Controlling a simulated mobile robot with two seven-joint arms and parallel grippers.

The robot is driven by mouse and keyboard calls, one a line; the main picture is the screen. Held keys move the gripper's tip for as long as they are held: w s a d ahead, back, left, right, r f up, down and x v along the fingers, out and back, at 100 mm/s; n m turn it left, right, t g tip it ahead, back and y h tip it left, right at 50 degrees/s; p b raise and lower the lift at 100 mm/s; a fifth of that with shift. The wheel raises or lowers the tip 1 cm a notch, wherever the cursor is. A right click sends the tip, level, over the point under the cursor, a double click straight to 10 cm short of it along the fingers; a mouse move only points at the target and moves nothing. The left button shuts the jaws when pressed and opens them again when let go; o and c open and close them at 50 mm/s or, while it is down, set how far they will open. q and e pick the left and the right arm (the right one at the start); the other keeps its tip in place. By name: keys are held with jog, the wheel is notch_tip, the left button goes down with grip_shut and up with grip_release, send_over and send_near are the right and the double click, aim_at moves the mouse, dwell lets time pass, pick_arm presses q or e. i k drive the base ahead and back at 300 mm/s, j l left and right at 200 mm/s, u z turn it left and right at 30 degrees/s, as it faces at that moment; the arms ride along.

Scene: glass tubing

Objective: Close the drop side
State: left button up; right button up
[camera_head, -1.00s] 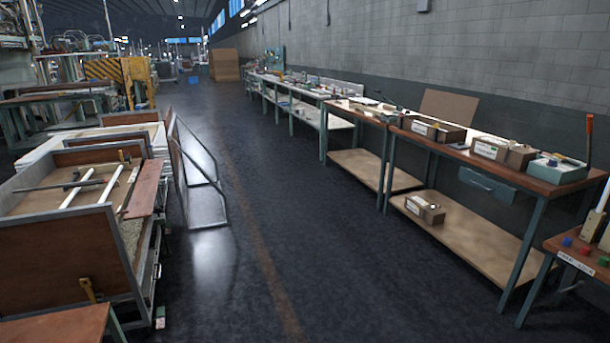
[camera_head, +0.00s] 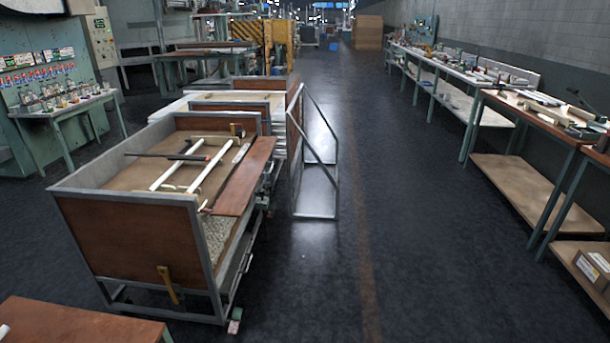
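A wheeled cart with brown wooden panels in a grey metal frame (camera_head: 125,310) stands left of centre. Its near end wall (camera_head: 135,240) is upright. A reddish-brown board, seemingly the drop side (camera_head: 246,178), lies along the cart's right edge, tilted or flat rather than upright; its hinge is not clear. A brass latch (camera_head: 168,284) hangs on the near wall by the right corner, and another (camera_head: 237,131) is at the far right corner. White tubes (camera_head: 180,164) and a dark bar lie across the cart. Neither of my grippers is in view.
A metal frame stand (camera_head: 335,180) stands on the floor just beyond the cart's right side. A brown table (camera_head: 75,325) is at the near left. Workbenches (camera_head: 525,190) line the right. The dark aisle floor between is free.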

aim_at(234, 198)
jog(key=i+l+u, duration=0.15)
jog(key=i+u, duration=0.35)
jog(key=i+l+u, duration=0.45)
jog(key=i, duration=0.15)
jog(key=i+l+u, duration=0.5)
jog(key=k+j, duration=0.05)
